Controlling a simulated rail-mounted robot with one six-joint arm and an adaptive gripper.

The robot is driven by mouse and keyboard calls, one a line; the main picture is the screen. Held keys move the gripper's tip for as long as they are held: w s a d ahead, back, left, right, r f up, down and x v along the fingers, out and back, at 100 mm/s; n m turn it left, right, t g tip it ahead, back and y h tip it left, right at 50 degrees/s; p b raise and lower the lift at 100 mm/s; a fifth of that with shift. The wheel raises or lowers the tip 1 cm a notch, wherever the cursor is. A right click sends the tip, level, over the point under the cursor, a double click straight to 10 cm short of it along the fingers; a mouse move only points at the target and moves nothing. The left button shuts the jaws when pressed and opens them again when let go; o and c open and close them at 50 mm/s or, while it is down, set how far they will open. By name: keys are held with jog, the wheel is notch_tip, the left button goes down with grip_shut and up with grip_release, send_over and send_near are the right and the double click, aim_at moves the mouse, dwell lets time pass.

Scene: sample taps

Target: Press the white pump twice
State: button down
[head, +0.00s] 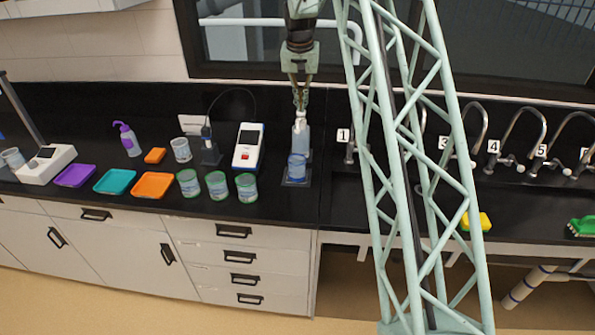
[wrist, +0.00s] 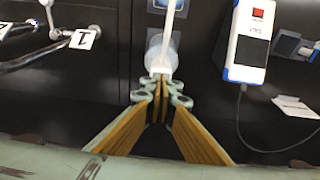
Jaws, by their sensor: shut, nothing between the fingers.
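The white pump (head: 300,118) tops a clear, bluish bottle (head: 300,136) standing upright on the black bench. In the wrist view the white pump (wrist: 163,58) lies just beyond my fingertips, with its thin spout reaching toward the top edge. My gripper (head: 300,104) points down directly above the pump, its fingers shut and empty. The shut fingertips also show in the wrist view (wrist: 161,84), overlapping the pump's near end. I cannot tell whether they touch it. A blue-marked clear beaker (head: 297,167) stands in front of the bottle and hides its lower part.
A white meter (head: 248,146) stands left of the bottle, with a cabled probe stand (head: 209,152) beside it. Several green-marked beakers (head: 217,185) stand in front. Numbered taps, including the one tagged 1 (head: 344,135), line the sink to the right.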

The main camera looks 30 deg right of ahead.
jog(key=shift+r+p, duration=0.6)
jog(key=shift+r, duration=0.65)
jog(key=shift+r, duration=0.1)
jog(key=shift+r+p, duration=1.65)
jog(key=shift+r, duration=1.25)
